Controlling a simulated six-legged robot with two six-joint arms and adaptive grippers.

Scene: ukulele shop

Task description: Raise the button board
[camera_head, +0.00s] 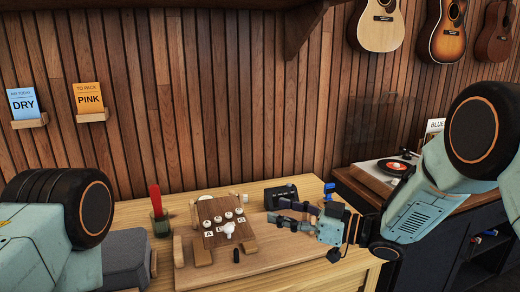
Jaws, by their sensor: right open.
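The button board (211,238) is a brown wooden board with several white round buttons and white lettered tiles. It lies tilted between light wooden pieces on a wooden base plate (275,255) on the bench. A white knob shows near its front. My right gripper (279,211) reaches in from the right with its fingers pointing left. It is open and empty, to the right of the board and apart from it. My left arm comes in at the left edge; its gripper is not in view.
A dark box (281,196) stands behind my right fingers. A dark cup (161,223) with a red-handled tool stands left of the board. A record player (388,173) is on the right counter. Guitars (379,25) hang above. The base plate's front is mostly clear.

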